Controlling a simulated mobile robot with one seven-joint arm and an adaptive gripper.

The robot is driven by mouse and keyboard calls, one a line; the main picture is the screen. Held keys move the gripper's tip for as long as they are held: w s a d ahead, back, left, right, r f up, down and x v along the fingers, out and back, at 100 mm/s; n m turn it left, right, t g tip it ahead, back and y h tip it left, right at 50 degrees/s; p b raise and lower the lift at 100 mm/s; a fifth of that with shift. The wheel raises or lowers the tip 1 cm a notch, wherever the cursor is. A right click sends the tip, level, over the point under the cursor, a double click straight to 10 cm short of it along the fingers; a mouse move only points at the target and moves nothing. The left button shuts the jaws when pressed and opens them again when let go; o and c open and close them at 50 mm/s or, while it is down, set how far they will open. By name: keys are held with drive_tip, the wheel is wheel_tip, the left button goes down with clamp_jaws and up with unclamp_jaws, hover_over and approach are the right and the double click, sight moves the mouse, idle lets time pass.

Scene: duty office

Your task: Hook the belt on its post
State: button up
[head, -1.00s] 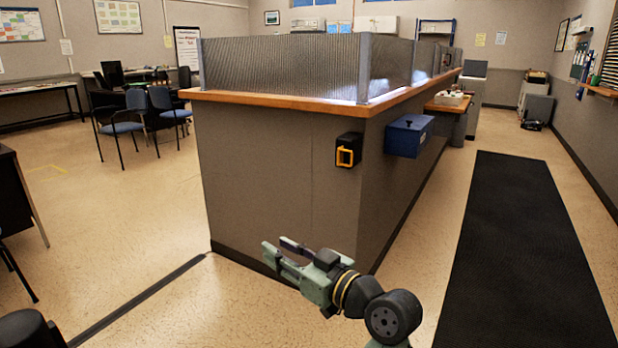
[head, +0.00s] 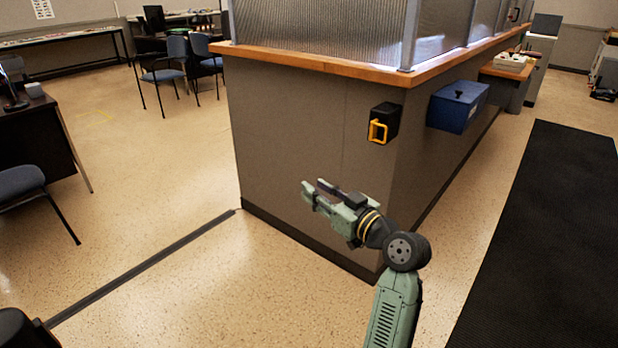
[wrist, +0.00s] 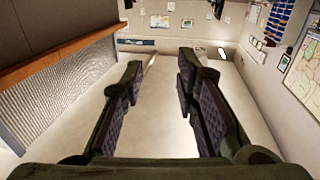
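The belt's black wall case (head: 385,122) is mounted on the counter end near its right corner. A yellow handle-like belt end (head: 377,131) sits on its front, and no belt is seen drawn out. My gripper (head: 313,190) is in front of the counter, lower and to the left of the case in the head view, apart from it. In the wrist view the two fingers (wrist: 160,68) are spread with nothing between them. A dark rounded top (head: 18,330) at the lower left corner may be the post; most of it is cut off, and no slot shows.
The counter (head: 300,150) has a wooden ledge and ribbed screens. A blue box (head: 457,106) hangs on its right side. A dark strip (head: 150,265) crosses the floor from the counter toward the lower left. A black mat (head: 550,240) lies right.

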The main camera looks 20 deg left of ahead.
drive_tip(key=shift+p+x, duration=0.4)
drive_tip(key=shift+x, duration=1.55)
drive_tip(key=shift+c, duration=0.4)
clamp_jaws()
drive_tip(key=shift+o, duration=0.4)
unclamp_jaws()
drive_tip(key=shift+d, duration=0.1)
drive_tip(key=v, duration=1.2)
